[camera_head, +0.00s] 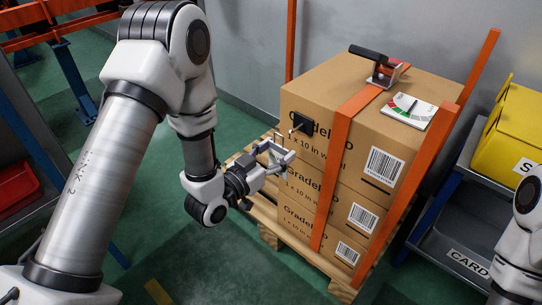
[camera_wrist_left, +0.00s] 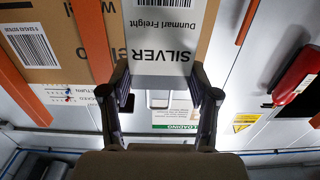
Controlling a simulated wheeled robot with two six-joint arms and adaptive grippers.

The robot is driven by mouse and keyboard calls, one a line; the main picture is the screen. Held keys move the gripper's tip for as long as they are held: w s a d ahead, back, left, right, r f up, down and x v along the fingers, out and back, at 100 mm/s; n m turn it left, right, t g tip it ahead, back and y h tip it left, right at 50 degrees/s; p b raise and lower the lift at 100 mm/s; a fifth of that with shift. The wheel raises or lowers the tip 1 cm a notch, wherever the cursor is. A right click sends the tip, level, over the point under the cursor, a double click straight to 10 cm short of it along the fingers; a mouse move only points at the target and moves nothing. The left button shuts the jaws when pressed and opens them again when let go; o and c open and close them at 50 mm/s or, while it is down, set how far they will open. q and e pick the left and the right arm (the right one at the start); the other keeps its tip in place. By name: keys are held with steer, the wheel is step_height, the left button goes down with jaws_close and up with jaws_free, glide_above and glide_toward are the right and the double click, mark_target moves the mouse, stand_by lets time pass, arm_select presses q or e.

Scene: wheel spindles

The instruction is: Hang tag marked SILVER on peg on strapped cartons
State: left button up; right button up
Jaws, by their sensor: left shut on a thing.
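The strapped cartons (camera_head: 330,170) stand stacked in the head view. A black plate with a small peg (camera_head: 295,129) is on their left face, near the top. My left gripper (camera_head: 277,158) is just below and left of the peg, shut on the tag. In the left wrist view the white tag (camera_wrist_left: 165,35) shows between the fingers (camera_wrist_left: 160,95), with SILVER and Dunmari Freight upside down. A pale wire loop (camera_wrist_left: 158,99) shows at the tag's end. In the head view the tag is nearly edge-on, and I cannot tell whether the loop touches the peg. My right gripper is out of view.
Orange straps (camera_head: 330,180) wrap the cartons, which stand on a wooden pallet (camera_head: 285,237) between orange posts. A strapping tool (camera_head: 383,70) and a white card (camera_head: 408,111) lie on top. A yellow bin (camera_head: 512,130) is at the right. Floor at the left is open.

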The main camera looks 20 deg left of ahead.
mark_target(303, 136)
arm_select(q)
steer(key=shift+f+x, duration=0.2)
steer(key=shift+x, duration=2.55)
steer(key=shift+w+d+f+b, duration=0.3)
steer(key=shift+w+f+b, duration=0.2)
steer(key=shift+w, duration=0.3)
steer(key=o, duration=1)
steer(key=shift+s, duration=0.15)
